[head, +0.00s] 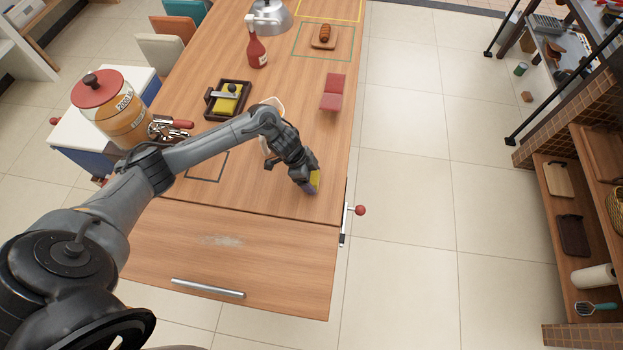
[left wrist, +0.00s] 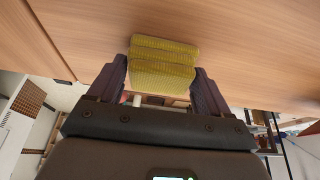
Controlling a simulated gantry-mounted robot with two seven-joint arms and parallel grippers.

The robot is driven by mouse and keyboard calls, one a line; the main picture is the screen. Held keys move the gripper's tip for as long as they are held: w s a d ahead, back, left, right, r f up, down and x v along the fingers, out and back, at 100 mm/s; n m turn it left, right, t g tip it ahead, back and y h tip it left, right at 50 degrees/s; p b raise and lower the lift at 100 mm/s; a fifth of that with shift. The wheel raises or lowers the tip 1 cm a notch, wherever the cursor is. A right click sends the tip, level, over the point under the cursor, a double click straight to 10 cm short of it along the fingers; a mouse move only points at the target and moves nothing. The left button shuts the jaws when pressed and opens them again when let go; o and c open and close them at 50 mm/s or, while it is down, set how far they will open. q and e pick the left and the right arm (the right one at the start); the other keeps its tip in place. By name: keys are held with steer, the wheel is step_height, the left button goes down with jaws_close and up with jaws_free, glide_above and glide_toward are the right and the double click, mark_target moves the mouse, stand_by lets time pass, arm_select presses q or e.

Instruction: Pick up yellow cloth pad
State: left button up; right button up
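The yellow cloth pad (left wrist: 163,65) shows in the left wrist view as a folded, layered block between the two fingers of my left gripper (left wrist: 160,80). Both dark fingers lie against its sides, so the gripper looks shut on it. In the head view, my left gripper (head: 304,182) points down at the table's near right part. I cannot tell whether the pad is clear of the tabletop. My right gripper is not in view.
The wooden table (head: 250,200) has a drawer front with a handle (head: 207,288) at the near side. Open floor lies right.

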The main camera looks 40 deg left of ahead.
mark_target(312, 177)
arm_select(q)
steer(key=shift+c, duration=1)
steer(key=shift+r, duration=0.1)
step_height(312, 177, up, 10)
steer(key=shift+f+p, duration=0.1)
steer(key=shift+p, duration=1.1)
steer(key=o, duration=0.3)
steer(key=shift+c, duration=1)
